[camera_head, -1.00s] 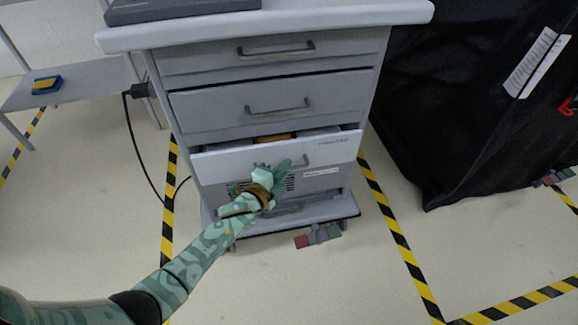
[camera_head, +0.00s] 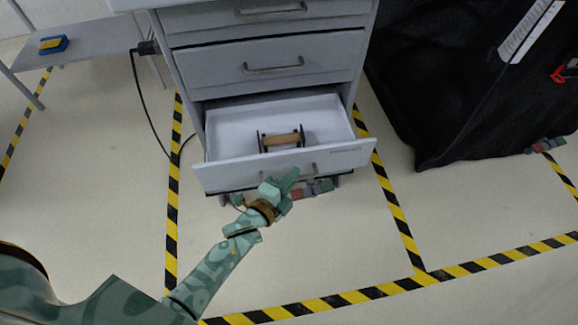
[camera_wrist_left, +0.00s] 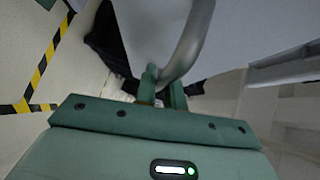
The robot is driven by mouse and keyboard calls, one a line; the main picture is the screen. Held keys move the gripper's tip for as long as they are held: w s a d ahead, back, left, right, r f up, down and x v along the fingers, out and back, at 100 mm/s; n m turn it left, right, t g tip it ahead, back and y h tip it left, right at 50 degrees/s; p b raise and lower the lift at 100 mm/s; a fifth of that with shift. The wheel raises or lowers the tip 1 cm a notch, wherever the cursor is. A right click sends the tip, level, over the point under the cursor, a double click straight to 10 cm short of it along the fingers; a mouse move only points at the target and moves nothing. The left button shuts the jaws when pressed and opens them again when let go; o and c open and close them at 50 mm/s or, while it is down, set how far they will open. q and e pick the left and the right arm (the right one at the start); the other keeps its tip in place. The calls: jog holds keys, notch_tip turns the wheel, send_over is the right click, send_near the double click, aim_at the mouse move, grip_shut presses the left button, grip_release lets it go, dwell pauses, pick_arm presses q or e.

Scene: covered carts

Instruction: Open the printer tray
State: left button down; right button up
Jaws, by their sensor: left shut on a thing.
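The grey cart has a bottom drawer (camera_head: 226,176), the printer tray, that stands pulled out well beyond the drawers above it. A spool with a brown core (camera_head: 282,140) sits inside it. My left gripper (camera_head: 288,180) is at the drawer's front panel, and its fingers are shut on the handle. In the left wrist view the curved grey handle (camera_wrist_left: 190,42) runs down between the fingertips (camera_wrist_left: 163,88). The hand hides part of the handle in the head view. My right gripper is in neither view.
Two closed drawers with handles (camera_head: 273,68) are above. A black covered cart (camera_head: 440,90) stands at the right. A low grey table (camera_head: 90,48) with a blue and yellow block (camera_head: 53,44) is at the left. Striped tape marks the open floor in front.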

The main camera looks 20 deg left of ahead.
pick_arm(q)
jog(key=shift+s+d+f, duration=0.1)
jog(key=shift+s, duration=0.15)
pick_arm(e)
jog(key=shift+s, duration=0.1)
pick_arm(q)
jog(key=c, duration=1.5)
grip_release()
